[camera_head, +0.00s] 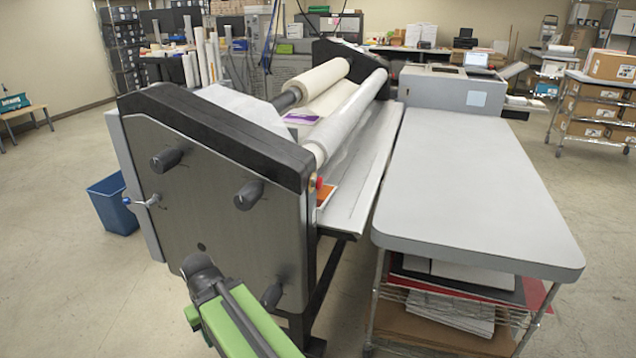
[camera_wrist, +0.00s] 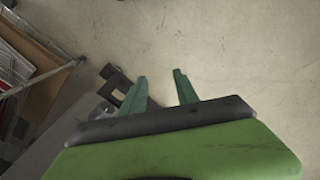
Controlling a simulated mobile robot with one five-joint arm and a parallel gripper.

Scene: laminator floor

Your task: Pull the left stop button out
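The laminator (camera_head: 225,215) stands in the middle of the head view, its grey end panel facing me. A small red stop button (camera_head: 320,183) sits at the right edge of this near end, beside the front roller. Whether it is pressed in or out is too small to tell. In the wrist view my gripper (camera_wrist: 160,77) shows two green fingers spread apart, with nothing between them but floor. The button does not show in the wrist view. My green arm is at the bottom of the head view, below the button; its fingers cannot be made out there.
A grey-topped table (camera_head: 475,190) stands close to the laminator's right, with loaded wire shelves below. Black knobs (camera_head: 249,195) stick out of the end panel. A blue bin (camera_head: 112,204) stands at the left. The floor (camera_head: 50,270) at the left is clear.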

